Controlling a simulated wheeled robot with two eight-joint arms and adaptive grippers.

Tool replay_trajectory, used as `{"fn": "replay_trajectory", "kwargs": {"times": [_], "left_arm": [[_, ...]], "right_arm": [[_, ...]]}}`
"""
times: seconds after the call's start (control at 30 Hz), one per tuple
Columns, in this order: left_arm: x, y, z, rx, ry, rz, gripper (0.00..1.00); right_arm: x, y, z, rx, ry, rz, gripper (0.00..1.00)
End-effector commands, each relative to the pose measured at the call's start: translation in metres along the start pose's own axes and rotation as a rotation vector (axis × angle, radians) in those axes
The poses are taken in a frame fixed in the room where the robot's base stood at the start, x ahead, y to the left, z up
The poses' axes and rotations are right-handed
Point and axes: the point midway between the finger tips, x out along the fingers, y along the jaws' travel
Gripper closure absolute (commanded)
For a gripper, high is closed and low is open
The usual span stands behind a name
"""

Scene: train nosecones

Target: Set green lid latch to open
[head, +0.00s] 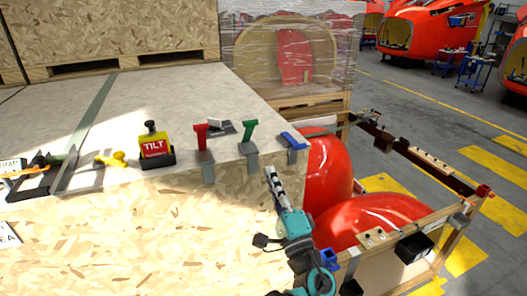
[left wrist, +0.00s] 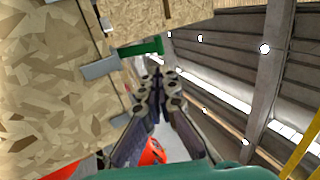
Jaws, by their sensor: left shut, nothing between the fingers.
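The green lid latch (head: 249,131) stands upright at the front edge of the crate top, on a grey metal bracket (head: 250,160) that folds over the edge. In the left wrist view the green latch (left wrist: 143,47) lies just beyond the fingertips, with its grey bracket (left wrist: 100,68) to the left. My left gripper (head: 269,172) is shut and empty, pointing up, just below and right of the green latch at the crate's front corner. In the wrist view its fingertips (left wrist: 158,73) are together, apart from the latch as far as I can tell. My right gripper is not in view.
A red latch (head: 202,136) stands upright to the left, and a blue latch (head: 293,141) lies low at the right corner. A yellow TILT block (head: 155,148) and a yellow latch (head: 111,158) are farther left. Red nosecones (head: 375,218) fill the space right of the crate.

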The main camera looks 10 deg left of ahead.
Motion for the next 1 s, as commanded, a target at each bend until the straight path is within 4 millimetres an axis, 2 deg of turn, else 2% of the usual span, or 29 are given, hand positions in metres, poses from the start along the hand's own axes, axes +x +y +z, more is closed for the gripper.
{"fn": "replay_trajectory", "kwargs": {"times": [0.5, 0.7, 1.0], "left_arm": [[0.104, -0.001, 0.002, 0.002, -0.004, 0.002, 1.0], [0.125, 0.0, 0.001, 0.0, -0.002, 0.003, 1.0], [0.13, 0.002, 0.001, 0.0, -0.001, 0.003, 1.0]], "right_arm": [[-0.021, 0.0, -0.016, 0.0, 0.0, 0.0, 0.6], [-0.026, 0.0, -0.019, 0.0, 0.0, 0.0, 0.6], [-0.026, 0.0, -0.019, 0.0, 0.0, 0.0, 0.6]]}}
